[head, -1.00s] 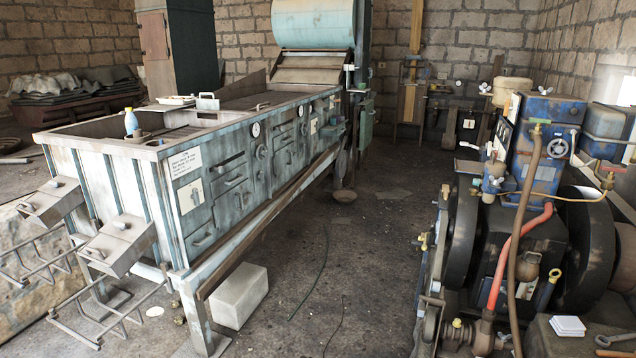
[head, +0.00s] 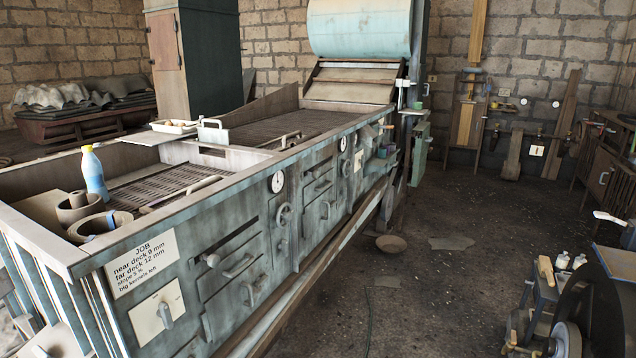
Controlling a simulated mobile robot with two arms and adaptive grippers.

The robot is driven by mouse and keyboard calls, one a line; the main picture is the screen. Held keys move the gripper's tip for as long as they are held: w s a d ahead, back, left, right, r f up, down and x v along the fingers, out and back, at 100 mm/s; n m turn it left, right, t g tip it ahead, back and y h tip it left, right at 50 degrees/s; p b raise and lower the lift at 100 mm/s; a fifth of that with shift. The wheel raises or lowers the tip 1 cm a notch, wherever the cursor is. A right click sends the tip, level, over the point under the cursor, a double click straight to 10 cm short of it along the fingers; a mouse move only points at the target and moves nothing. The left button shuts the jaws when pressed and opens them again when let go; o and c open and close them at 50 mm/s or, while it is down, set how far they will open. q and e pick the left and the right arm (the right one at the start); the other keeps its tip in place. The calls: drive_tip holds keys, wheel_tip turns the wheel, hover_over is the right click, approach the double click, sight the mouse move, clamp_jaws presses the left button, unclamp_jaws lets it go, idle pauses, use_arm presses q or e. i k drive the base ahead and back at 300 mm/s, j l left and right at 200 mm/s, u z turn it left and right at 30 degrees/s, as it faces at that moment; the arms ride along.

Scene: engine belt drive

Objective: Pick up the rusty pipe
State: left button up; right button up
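I cannot clearly make out a rusty pipe. Two short, open round pieces, one brownish (head: 78,208) and one grey-brown (head: 98,226), sit at the near left corner of the long pale blue machine (head: 235,250); I cannot tell whether either is a pipe. A thin, pale rod-like piece (head: 203,184) lies over the slatted deck behind them. Neither of my grippers is in view.
A blue bottle (head: 93,172) with a yellow cap stands by the round pieces. A white tray (head: 174,126) lies farther back on the machine. The dark floor (head: 440,275) right of the machine is mostly open, with a shallow bowl-like piece (head: 391,244). A wheeled machine (head: 590,315) fills the lower right.

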sight(294, 143)
drive_tip(key=i+l+u, duration=0.1)
drive_tip(key=i, duration=1.1)
drive_tip(key=i+l, duration=0.55)
drive_tip(key=i, duration=0.15)
